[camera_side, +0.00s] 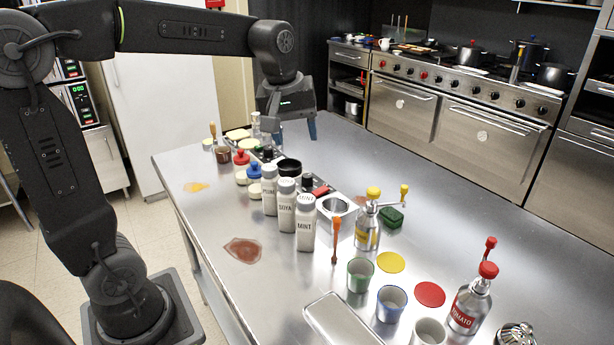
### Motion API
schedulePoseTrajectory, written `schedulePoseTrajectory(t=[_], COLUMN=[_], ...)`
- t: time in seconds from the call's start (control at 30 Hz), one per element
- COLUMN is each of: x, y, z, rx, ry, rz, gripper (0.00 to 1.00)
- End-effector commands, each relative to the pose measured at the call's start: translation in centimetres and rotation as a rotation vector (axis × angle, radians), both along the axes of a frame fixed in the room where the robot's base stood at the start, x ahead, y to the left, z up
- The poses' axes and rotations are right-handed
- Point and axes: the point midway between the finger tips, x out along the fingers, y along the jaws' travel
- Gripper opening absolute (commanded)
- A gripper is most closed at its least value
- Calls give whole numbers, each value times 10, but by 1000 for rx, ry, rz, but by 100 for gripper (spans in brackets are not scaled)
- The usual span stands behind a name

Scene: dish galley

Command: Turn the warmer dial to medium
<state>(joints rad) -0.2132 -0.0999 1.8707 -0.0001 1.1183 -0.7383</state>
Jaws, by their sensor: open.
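My gripper (293,130) hangs open and empty over the far left part of the steel table, its blue-tipped fingers pointing down. Below it, a dark low unit (264,153) is partly hidden behind bottles and jars; I cannot tell whether it is the warmer. A black round pot or bowl (289,166) stands by it. A small red part (320,191) shows behind the white bottles, too small to make out. I cannot pick out the warmer dial or its setting.
White labelled bottles (286,208) stand in a row in front of the unit. Cups (391,303), sauce bottles (471,306) and a tray (340,320) crowd the near end. A range with knobs (449,80) stands behind. The table's far right side (400,165) is clear.

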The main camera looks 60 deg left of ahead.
Motion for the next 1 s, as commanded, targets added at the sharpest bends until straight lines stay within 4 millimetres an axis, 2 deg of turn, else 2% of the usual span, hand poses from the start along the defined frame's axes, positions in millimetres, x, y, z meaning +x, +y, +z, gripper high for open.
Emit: schedulePoseTrajectory(t=[0.03, 0.2, 0.33, 0.5, 0.6, 0.77, 1.0], x=[20, 74, 104, 125, 129, 130, 130], y=[16, 66, 103, 137, 146, 148, 147], z=[-5, -26, -49, -75, -82, -93, -135], rx=[-25, -98, -138, -165, -172, -173, -173], ry=[28, 101, 148, 187, 197, 202, 203], rz=[106, 462, 711, 929, 989, 1011, 1008], gripper=[58, 58, 58, 58, 58, 58, 58])
